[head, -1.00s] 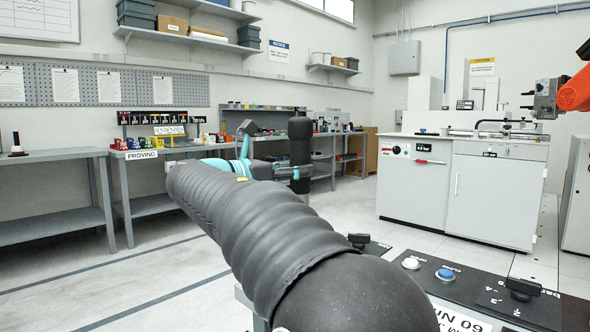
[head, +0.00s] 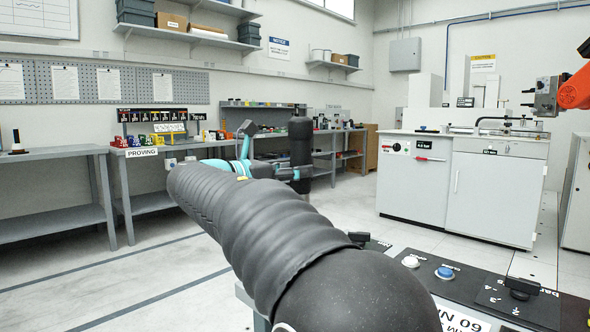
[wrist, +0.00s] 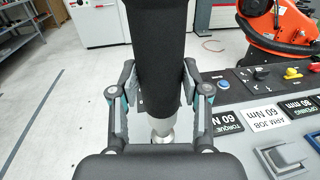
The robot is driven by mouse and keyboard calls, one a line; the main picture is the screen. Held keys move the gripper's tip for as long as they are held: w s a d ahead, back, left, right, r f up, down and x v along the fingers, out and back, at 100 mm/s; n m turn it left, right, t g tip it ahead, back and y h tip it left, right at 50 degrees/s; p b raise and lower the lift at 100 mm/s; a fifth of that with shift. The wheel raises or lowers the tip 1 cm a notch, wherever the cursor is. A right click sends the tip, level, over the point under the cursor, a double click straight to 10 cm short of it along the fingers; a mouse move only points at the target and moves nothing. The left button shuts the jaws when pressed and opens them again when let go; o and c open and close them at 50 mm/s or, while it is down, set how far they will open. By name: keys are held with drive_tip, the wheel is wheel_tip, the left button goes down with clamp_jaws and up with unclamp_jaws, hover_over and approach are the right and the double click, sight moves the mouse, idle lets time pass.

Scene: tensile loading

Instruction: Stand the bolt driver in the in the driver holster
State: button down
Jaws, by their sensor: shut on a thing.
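The bolt driver appears as a thick black cylinder with a silver lower end (wrist: 160,50), upright in the wrist view. It also shows in the head view (head: 300,142), upright beyond my dark arm. My gripper (wrist: 160,97) is shut on the driver, one finger on each side of the black body. The driver's silver tip shows below the fingers, above my wrist housing. In the head view my arm hides part of the gripper. I cannot make out the driver holster with certainty in either view.
A control panel (head: 470,275) with buttons and knobs lies close at the right. Open floor (wrist: 70,130) lies at the left.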

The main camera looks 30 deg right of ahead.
drive_tip(key=shift+f+b, duration=1.4)
drive_tip(key=shift+f, duration=2.4)
idle(2.5)
drive_tip(key=shift+c, duration=2.3)
unclamp_jaws()
drive_tip(key=shift+f, duration=0.15)
drive_tip(key=shift+a, duration=0.1)
drive_tip(key=s+a, duration=0.2)
drive_tip(key=a, duration=0.9)
drive_tip(key=shift+s+a, duration=0.2)
drive_tip(key=shift+a, duration=0.1)
